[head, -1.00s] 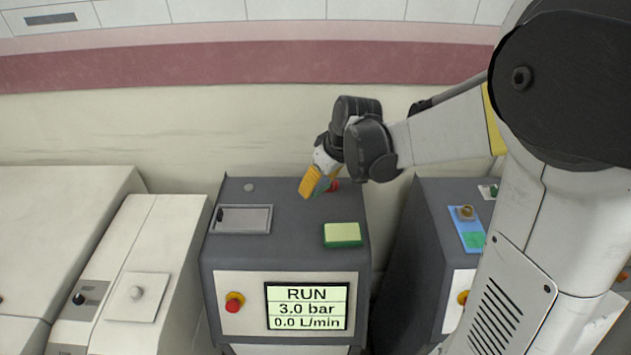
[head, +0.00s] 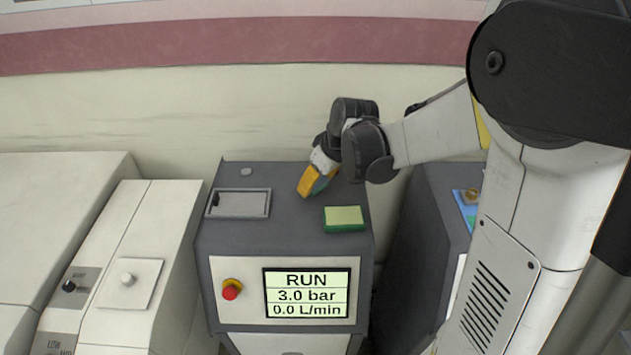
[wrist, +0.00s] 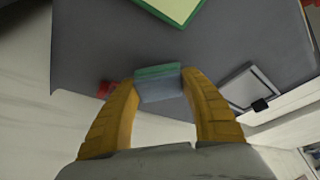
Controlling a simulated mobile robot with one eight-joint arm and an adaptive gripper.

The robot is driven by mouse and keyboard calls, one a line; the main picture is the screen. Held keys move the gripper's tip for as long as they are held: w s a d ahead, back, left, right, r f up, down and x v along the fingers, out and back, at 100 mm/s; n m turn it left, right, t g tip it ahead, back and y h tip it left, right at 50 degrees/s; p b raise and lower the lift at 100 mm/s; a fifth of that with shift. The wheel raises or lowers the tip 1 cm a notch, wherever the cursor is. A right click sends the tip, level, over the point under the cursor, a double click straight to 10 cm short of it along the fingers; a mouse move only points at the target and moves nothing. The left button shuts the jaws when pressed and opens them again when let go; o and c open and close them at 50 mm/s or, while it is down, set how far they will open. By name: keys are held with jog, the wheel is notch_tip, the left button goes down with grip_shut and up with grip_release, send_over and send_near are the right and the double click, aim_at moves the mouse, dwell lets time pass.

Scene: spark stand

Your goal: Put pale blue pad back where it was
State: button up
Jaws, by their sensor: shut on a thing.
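My gripper (head: 314,186) has yellow fingers and points down over the rear middle of the dark grey cabinet's top (head: 285,228). In the wrist view the fingers (wrist: 160,82) are shut on a small block, the pale blue pad (wrist: 160,90), blue-grey with a teal-green strip along one edge. In the head view only a bluish sliver of the pad (head: 322,184) shows beside the yellow finger. The pad is above the cabinet top; I cannot tell whether it touches it.
A green block with a pale yellow top (head: 344,218) lies to the right on the cabinet. A recessed tray (head: 239,204) is at the left. A red piece (wrist: 105,89) shows near the cabinet edge. A second dark cabinet with a blue plate (head: 466,210) stands right.

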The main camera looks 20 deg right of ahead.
jog(key=shift+f+b, duration=0.6)
jog(key=shift+f, duration=0.1)
jog(key=o, duration=1.2)
jog(key=shift+c, duration=0.2)
jog(key=shift+r, duration=0.15)
